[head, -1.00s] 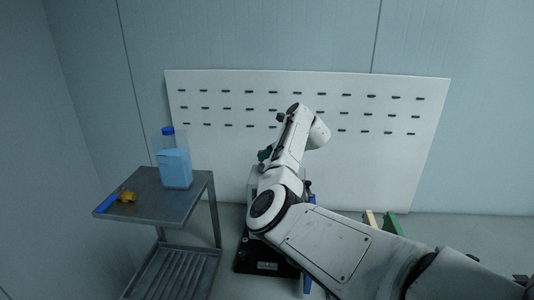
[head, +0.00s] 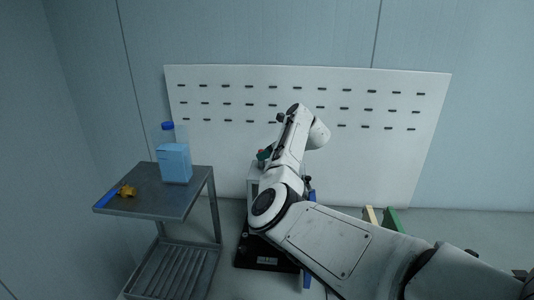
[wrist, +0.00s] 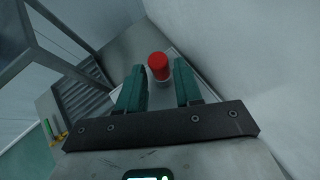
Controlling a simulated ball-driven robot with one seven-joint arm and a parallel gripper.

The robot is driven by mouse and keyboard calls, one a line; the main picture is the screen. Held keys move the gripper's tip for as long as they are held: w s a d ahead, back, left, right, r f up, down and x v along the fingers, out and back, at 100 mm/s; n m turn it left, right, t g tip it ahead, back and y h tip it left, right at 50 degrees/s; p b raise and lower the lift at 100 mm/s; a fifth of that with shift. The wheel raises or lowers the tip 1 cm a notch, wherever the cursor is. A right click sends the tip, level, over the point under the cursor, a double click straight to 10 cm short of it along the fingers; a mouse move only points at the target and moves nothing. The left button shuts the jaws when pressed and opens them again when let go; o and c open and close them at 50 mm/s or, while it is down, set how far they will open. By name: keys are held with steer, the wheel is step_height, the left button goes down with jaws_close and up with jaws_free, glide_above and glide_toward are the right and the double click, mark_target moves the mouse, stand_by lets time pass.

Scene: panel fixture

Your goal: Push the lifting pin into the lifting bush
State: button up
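My gripper (wrist: 159,66) shows in the wrist view with two green fingers spread apart. A red-topped cylinder (wrist: 158,67), perhaps the lifting pin, stands between or just beyond the fingertips, with a narrow gap visible on either side. It stands on a pale grey surface. The lifting bush cannot be made out; it may be hidden below the red part. In the head view my gripper (head: 263,155) is mostly hidden behind my wrist, above a pale block (head: 254,172) on a black base (head: 262,255).
A white slotted panel (head: 390,160) stands behind. Green (head: 392,220) and wooden (head: 370,214) pieces lie to the right.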

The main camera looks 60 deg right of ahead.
steer(key=shift+o, duration=1.4)
steer(key=b+v, duration=0.2)
steer(key=v, duration=0.8)
steer(key=shift+s+r, duration=0.25)
steer(key=shift+s, duration=0.05)
steer(key=shift+a, duration=0.1)
